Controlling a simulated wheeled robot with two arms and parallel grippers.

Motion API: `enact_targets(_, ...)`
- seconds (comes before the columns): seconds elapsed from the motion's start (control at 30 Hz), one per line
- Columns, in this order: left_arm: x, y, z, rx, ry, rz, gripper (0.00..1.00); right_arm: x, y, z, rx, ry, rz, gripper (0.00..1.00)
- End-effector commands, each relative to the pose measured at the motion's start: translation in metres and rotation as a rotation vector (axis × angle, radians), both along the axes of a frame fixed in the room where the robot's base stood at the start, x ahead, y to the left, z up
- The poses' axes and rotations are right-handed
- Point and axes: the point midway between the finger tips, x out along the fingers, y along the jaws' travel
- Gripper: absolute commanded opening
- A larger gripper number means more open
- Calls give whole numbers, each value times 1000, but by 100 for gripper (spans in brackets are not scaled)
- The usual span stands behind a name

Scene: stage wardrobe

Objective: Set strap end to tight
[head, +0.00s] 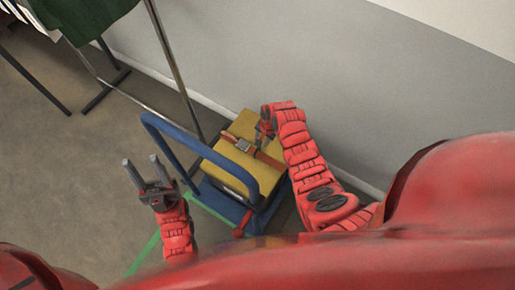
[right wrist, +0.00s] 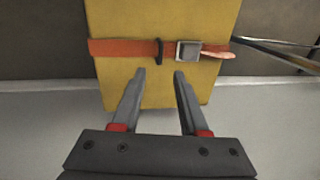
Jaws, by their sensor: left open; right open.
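A yellow box (head: 222,148) sits on a blue cart, with an orange strap (head: 270,160) around it. In the right wrist view the strap (right wrist: 122,47) runs across the box (right wrist: 160,95) through a grey metal buckle (right wrist: 188,50), with a dark loop (right wrist: 158,51) left of it. The strap end (right wrist: 218,55) sticks out right of the buckle, its lighter tip past the box's edge. My right gripper (right wrist: 160,74) is open and empty, fingers pointing at the box below the strap. My left gripper (head: 140,160) is open and empty, left of the cart.
The blue cart's handle (head: 165,120) arches between my left gripper and the box. A grey wall (head: 400,80) stands close behind the box. A metal rack with a green garment (head: 75,15) is at upper left. Floor (head: 60,170) is clear on the left.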

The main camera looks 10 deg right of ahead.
Motion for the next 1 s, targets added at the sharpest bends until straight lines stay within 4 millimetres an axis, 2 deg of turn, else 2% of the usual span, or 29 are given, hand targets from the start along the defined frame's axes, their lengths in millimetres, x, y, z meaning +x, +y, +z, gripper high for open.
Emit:
enact_targets(0.43,0,0,-11,0,0,0,50,7,8,-53,0,0,-1,44)
enact_targets(0.7,0,0,-30,0,0,0,50,11,11,-83,1,1,0,44)
enact_targets(0.8,0,0,-47,0,0,0,50,16,13,-98,1,-6,-2,44)
enact_targets(1.0,0,0,-55,0,0,0,50,16,15,-107,0,-3,1,44)
